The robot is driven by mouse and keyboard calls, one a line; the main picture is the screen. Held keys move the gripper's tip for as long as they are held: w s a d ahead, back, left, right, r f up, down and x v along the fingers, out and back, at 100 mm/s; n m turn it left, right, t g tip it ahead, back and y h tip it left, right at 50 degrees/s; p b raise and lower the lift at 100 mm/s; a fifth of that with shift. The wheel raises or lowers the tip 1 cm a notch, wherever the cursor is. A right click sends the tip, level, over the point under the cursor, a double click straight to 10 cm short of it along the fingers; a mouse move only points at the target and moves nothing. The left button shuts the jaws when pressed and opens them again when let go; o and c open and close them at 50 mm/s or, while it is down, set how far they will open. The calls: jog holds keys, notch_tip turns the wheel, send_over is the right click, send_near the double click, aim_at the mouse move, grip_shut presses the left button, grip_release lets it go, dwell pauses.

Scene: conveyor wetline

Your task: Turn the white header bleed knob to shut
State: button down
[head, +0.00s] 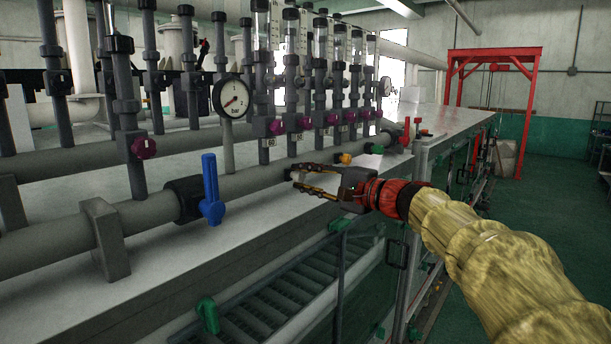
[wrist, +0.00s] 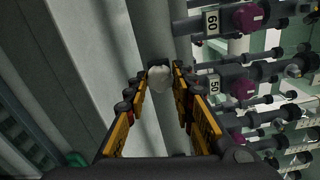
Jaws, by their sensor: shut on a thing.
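The white header bleed knob (wrist: 160,82) shows in the wrist view as a small pale rounded knob on the grey header pipe. My gripper (wrist: 159,78) is shut on it, with one yellow-and-black finger on each side. In the head view my gripper (head: 298,177) reaches left to the front of the lower grey header pipe (head: 246,182). There the fingers mostly hide the knob, so its turned position cannot be told.
A blue-handled valve (head: 211,190) sits on the same pipe to the left, with a pressure gauge (head: 232,97) above. Several purple knobs (head: 276,127) line the upright pipes behind. A yellow knob (head: 345,158) and a red-handled valve (head: 405,132) are to the right.

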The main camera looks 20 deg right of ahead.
jog(key=m+p, duration=0.2)
jog(key=m, duration=0.3)
jog(key=shift+f+m+p, duration=0.1)
jog(key=shift+m+p, duration=0.25)
jog(key=shift+m, duration=0.05)
dwell(0.4)
jog(key=c, duration=1.5)
grip_release()
jog(key=shift+s+d, duration=0.1)
jog(key=v, duration=1.1)
jog(key=shift+s+d, duration=0.2)
jog(key=shift+s, duration=0.1)
